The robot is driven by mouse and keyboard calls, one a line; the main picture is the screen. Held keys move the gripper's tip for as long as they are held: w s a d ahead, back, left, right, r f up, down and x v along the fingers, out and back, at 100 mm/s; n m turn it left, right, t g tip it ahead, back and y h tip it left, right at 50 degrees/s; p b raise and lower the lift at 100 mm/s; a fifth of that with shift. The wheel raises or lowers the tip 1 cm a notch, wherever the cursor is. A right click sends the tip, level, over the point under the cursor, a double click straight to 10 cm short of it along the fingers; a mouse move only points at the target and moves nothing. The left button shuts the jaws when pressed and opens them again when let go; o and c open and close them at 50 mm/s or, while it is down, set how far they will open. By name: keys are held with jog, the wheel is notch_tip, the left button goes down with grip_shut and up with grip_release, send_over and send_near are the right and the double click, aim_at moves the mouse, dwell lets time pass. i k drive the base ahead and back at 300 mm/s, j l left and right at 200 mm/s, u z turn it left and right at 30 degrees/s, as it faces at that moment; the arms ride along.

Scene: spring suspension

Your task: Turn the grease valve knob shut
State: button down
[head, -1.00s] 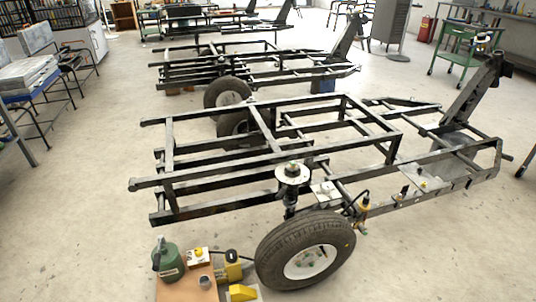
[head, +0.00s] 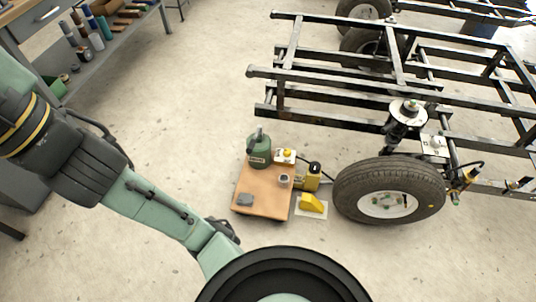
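A green rounded canister (head: 259,152) with a dark top stands on a small wooden-topped stand (head: 262,200), left of the near wheel. Beside it on the stand is a white box with a small round yellow knob (head: 288,153) on top. I cannot tell for sure whether this is the grease valve knob, nor how far it is turned. My arm comes in from the left and reaches down to the bottom middle, in front of the stand and apart from it. I cannot make out gripper fingers in the head view.
A small grey cup (head: 284,180) and a grey block (head: 245,199) are on the stand. A yellow pump-like unit (head: 312,177), a yellow wedge (head: 312,203) and a tyre (head: 389,190) stand right of it. A black trailer frame (head: 330,85) lies behind. Floor left of the stand is clear.

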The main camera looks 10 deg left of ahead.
aim_at(286, 152)
jog(key=i+j, duration=0.2)
jog(key=i, duration=0.15)
jog(key=i+j, duration=0.15)
jog(key=i, duration=0.65)
jog(key=l+z, duration=0.05)
